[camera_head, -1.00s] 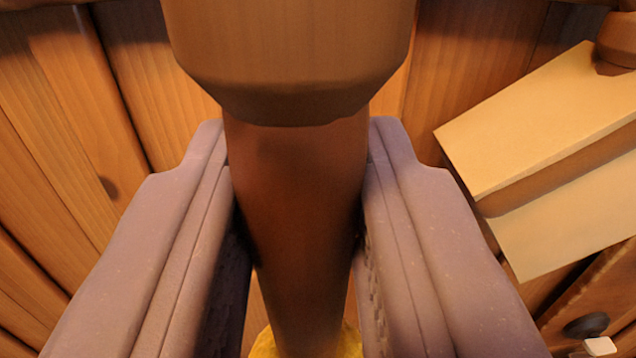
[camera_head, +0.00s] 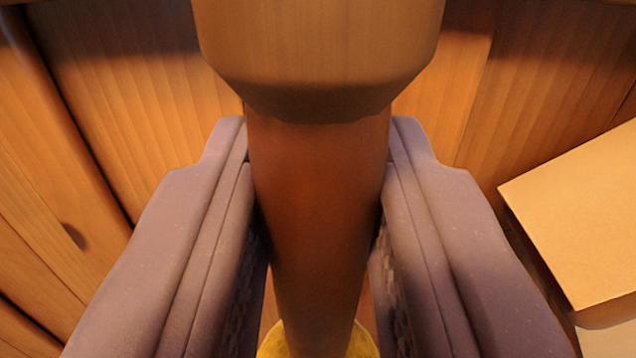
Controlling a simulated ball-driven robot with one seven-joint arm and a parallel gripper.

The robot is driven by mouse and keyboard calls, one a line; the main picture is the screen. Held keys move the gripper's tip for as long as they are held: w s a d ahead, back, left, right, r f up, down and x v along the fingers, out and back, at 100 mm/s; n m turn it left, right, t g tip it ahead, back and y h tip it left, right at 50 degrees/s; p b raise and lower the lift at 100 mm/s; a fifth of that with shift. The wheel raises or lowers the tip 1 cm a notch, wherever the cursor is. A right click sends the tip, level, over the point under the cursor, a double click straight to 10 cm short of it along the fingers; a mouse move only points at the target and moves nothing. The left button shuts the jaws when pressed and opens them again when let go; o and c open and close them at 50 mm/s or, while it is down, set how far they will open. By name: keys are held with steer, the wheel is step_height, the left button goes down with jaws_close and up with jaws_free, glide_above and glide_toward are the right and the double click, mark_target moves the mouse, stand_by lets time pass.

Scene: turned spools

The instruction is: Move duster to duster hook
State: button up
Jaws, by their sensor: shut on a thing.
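The duster (camera_head: 318,200) is a brown wooden handle with a wider, lighter wooden end at the top of the picture. A yellow part (camera_head: 275,345) of it shows at the bottom edge; the rest is cut off. My gripper (camera_head: 318,150) is shut on the handle, one grey-purple finger on each side, just below the wide end. The duster hook cannot be made out in this view.
Wooden plank panelling (camera_head: 110,80) fills the background on both sides. A pale box-like block (camera_head: 585,220) stands at the right edge, clear of the right finger in the picture. The left side shows only bare planks.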

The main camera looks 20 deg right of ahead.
steer(key=shift+w+d+r, duration=0.1)
steer(key=shift+w+d, duration=0.1)
steer(key=shift+w, duration=0.4)
steer(key=shift+c, duration=0.3)
steer(key=shift+w+d+f+b, duration=0.4)
steer(key=shift+w+f+b, duration=0.2)
steer(key=shift+w+b, duration=0.25)
steer(key=o, duration=1)
